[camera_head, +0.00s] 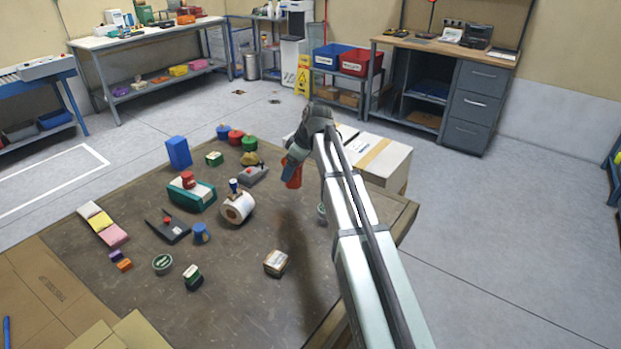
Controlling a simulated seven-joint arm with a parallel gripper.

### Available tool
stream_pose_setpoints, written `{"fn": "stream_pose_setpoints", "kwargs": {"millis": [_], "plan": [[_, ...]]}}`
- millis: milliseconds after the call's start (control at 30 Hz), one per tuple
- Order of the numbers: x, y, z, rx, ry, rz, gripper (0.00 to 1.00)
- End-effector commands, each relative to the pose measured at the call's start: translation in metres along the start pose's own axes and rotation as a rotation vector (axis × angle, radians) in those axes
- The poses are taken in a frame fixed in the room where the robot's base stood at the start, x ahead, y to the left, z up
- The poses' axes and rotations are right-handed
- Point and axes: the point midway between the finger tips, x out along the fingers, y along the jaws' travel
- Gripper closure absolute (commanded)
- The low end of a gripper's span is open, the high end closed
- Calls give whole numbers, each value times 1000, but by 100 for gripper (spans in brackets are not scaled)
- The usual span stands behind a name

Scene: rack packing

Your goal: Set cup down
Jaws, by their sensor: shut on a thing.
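An orange-red cup (291,174) hangs under my gripper (296,156), above the right part of the brown table (240,300). My gripper is shut on the cup; its fingertips are small and partly hidden by my arm. The cup appears apart from the tabletop, with a dark shadow on the table below it. A blue cup-like item (201,233) stands on the table left of centre.
A small box (276,263) lies near the front. White cartons (384,160) stand behind my arm. The tabletop's front centre is mostly clear.

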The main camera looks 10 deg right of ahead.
Motion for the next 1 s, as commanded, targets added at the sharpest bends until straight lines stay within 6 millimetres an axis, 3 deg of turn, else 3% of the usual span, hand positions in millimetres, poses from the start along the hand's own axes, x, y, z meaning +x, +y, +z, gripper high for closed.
{"fn": "stream_pose_setpoints", "kwargs": {"millis": [33, 200, 433, 633, 867, 1000], "plan": [[1, 28, 5, 34, 0, 14, 52], [9, 99, 16, 148, 0, 61, 52], [19, 175, -14, 335, 0, 141, 52], [16, 192, -19, 495, 0, 208, 52], [18, 194, -20, 572, -1, 239, 52], [31, 194, -14, 578, -1, 241, 52]]}}
